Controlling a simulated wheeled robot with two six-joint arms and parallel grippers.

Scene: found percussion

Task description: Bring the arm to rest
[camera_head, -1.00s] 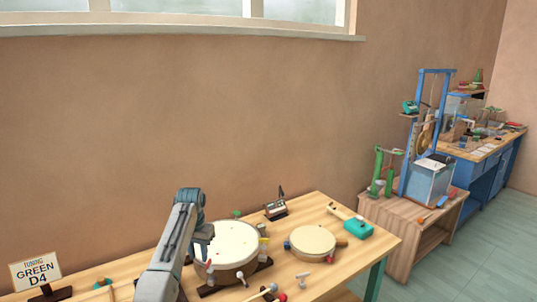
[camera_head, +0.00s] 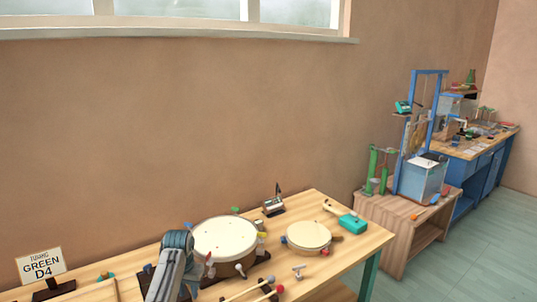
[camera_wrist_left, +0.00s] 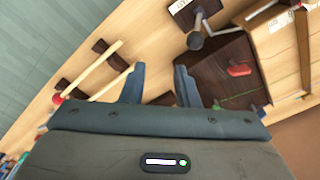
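My left arm (camera_head: 172,266) comes in from the bottom of the head view, left of the large drum (camera_head: 224,238). Its gripper is hardly told apart there. In the left wrist view my left gripper (camera_wrist_left: 160,82) has its two fingers spread with nothing between them. My right gripper is in neither view.
A sign reading GREEN D4 (camera_head: 41,266) is at the left. A wooden stand (camera_head: 400,213) with a blue frame is at the right.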

